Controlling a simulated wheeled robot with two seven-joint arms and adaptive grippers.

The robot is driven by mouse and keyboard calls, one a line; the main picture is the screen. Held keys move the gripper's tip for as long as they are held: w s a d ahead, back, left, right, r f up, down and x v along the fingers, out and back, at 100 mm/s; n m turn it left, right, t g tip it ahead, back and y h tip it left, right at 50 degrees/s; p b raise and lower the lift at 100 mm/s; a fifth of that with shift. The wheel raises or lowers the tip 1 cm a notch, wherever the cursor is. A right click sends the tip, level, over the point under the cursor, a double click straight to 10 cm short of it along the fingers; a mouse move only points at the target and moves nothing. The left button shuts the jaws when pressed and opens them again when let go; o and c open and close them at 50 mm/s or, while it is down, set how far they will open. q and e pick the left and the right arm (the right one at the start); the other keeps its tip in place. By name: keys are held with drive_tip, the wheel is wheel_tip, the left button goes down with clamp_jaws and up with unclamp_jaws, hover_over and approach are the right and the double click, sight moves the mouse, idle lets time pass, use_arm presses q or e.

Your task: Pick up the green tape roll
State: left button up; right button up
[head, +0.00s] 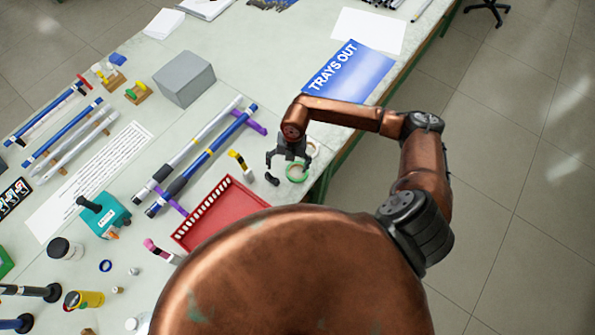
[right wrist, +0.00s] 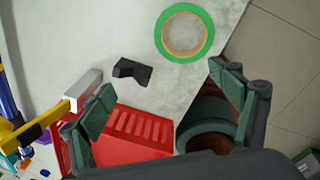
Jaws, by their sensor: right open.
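The green tape roll (head: 297,181) lies flat on the table near its right edge in the head view. In the right wrist view the green tape roll (right wrist: 185,59) is a green ring with a tan core at the top, wholly visible and beyond the fingertips. My right gripper (head: 288,164) is above the table, just beside and partly over the roll in the head view. Its fingers stand wide apart with nothing between them in the right wrist view (right wrist: 163,98). My left gripper is not in view.
A small black object (right wrist: 132,71) lies beside the roll. A red tray (head: 224,205) is to the left of it, and a yellow-and-black item (head: 238,160) is near. A pale ring (head: 314,147) lies behind the roll. A blue "TRAYS OUT" sheet (head: 352,78) is farther back.

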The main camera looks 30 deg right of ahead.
sight(297, 172)
drive_tip(key=shift+h, duration=0.8)
drive_tip(key=d+f, duration=0.1)
drive_tip(key=d, duration=0.1)
drive_tip(key=d+f, duration=0.1)
drive_tip(key=d, duration=0.1)
drive_tip(key=shift+w+f, duration=0.15)
drive_tip(key=shift+d+f+p, duration=0.15)
drive_tip(key=shift+f+p, duration=0.6)
drive_tip(key=shift+f, duration=2.05)
drive_tip(key=shift+c, duration=0.4)
drive_tip(key=c, duration=1.2)
drive_tip(key=shift+o, duration=0.2)
drive_tip(key=shift+r, duration=0.15)
